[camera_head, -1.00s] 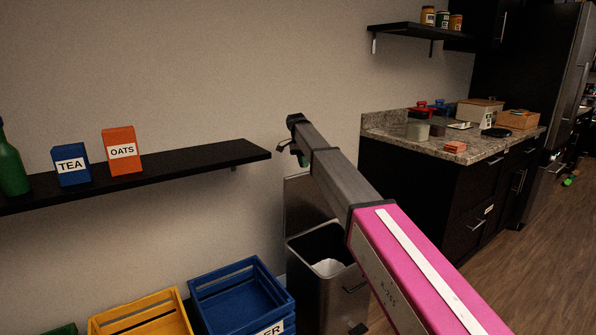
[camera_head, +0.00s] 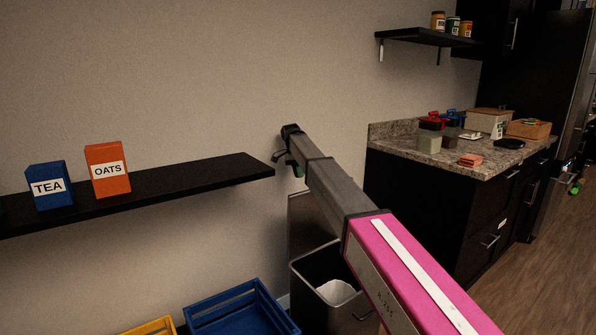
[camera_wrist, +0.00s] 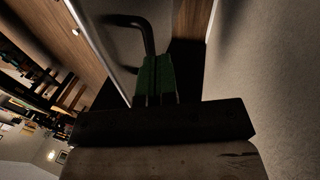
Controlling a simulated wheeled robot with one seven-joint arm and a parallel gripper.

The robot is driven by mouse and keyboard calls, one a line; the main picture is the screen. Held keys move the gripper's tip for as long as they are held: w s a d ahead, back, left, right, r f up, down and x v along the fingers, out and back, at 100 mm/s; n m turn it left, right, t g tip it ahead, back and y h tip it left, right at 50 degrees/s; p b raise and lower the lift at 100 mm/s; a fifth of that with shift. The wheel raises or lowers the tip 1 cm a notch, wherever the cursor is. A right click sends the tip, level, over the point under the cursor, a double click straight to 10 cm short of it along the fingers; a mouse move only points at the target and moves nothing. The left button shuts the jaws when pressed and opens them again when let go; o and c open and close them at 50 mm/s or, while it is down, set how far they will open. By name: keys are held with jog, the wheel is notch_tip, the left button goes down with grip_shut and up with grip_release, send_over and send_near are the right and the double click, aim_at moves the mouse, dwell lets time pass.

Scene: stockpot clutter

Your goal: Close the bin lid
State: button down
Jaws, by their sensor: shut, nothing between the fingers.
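A grey metal bin (camera_head: 306,308) stands on the floor against the wall, below the shelf's right end. Its lid (camera_head: 304,225) stands open, upright at the back of the bin near the wall. A white bag or liner (camera_head: 336,291) shows inside. My gripper (camera_head: 297,170) is just above the lid's top edge in the head view; I cannot tell whether it touches the lid. Its green fingers (camera_wrist: 154,80) are shut and empty in the wrist view. A dark curved bar (camera_wrist: 142,30) shows beyond them; what it belongs to is unclear. My arm hides part of the bin's right side.
A black wall shelf (camera_head: 215,178) holds a blue tea box (camera_head: 48,186) and an orange oats box (camera_head: 108,171). A blue crate (camera_head: 240,305) and a yellow crate (camera_head: 152,328) stand left of the bin. A cluttered granite counter (camera_head: 440,160) is at right.

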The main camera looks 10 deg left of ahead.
jog(key=x, duration=0.6)
jog(key=shift+f, duration=0.35)
jog(key=shift+s+d, duration=0.1)
jog(key=shift+d, duration=0.05)
